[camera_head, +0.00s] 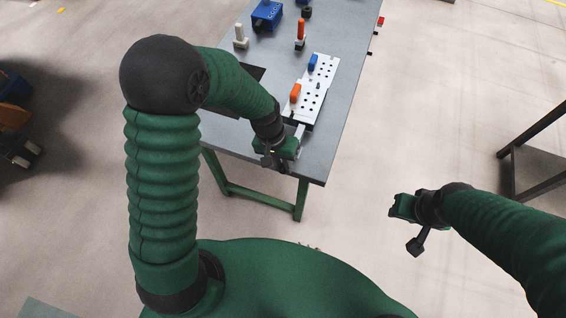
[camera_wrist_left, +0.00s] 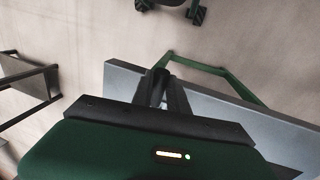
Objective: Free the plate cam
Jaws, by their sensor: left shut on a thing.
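A light perforated plate (camera_head: 319,88) lies on the table, with an orange handle (camera_head: 295,93) and a blue handle (camera_head: 312,62) on it. A short pale bar (camera_head: 300,131) sticks out at the plate's near end. My left gripper (camera_head: 296,141) is at this bar, above the table's near edge, and is shut on it. The wrist view shows the fingers (camera_wrist_left: 160,90) close together; the bar is hard to make out there. I cannot tell which part is the cam. My right gripper (camera_head: 392,206) hangs over the floor, away from the table; its jaw opening is unclear.
The grey table (camera_head: 345,105) has green legs. A dark mat (camera_head: 240,78) lies left of the plate, partly behind my left arm. A dark frame (camera_head: 540,170) stands at right.

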